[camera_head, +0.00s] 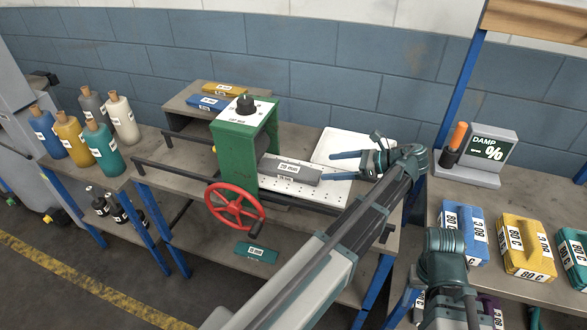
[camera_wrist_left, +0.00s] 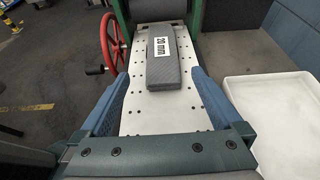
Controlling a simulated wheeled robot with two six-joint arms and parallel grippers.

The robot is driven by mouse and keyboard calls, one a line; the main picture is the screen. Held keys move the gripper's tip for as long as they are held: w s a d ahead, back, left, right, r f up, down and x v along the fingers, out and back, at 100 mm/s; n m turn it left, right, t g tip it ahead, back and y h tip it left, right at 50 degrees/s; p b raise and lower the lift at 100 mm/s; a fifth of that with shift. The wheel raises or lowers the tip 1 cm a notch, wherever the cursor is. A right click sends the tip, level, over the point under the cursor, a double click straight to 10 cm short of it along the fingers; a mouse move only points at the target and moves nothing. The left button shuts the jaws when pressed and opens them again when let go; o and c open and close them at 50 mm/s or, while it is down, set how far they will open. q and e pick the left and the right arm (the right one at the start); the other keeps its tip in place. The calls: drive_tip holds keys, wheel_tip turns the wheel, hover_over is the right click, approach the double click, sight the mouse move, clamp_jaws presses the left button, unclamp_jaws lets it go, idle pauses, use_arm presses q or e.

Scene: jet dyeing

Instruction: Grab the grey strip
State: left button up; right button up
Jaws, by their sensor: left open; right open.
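The grey strip (camera_head: 283,171), labelled 20 mm, lies flat on a white perforated plate (camera_head: 325,190) in front of the green roller machine. In the left wrist view the strip (camera_wrist_left: 166,72) lies lengthwise, its near end close to my fingertips. My left gripper (camera_head: 326,166) is open and empty at the strip's right end in the head view. In the left wrist view its blue fingers (camera_wrist_left: 160,74) stand apart on either side of the strip's near end. I cannot tell whether they are still above it. My right arm shows at the lower right, but its fingers are not visible.
The green machine (camera_head: 230,153) with a red handwheel (camera_head: 233,205) stands left of the strip. A white tray (camera_head: 345,143) lies beyond the plate. Several bottles stand at left; labelled blocks and a damp meter (camera_head: 487,150) stand at right.

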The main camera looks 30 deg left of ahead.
use_arm(q)
drive_tip(key=b, duration=0.3)
approach(293, 169)
drive_tip(key=x, duration=0.3)
drive_tip(key=shift+s+f, duration=0.1)
drive_tip(key=shift+s, duration=0.25)
drive_tip(key=shift+s+a+f, duration=0.1)
drive_tip(key=shift+a+f, duration=0.05)
drive_tip(key=shift+a, duration=0.55)
drive_tip(key=b+x, duration=0.2)
drive_tip(key=x, duration=0.2)
drive_tip(key=shift+a+f, duration=0.1)
drive_tip(key=shift+f, duration=0.15)
drive_tip(key=shift+a+f, duration=0.1)
drive_tip(key=shift+a, duration=0.4)
drive_tip(key=shift+c, duration=0.3)
drive_tip(key=c, duration=1.5)
drive_tip(key=shift+o, duration=0.2)
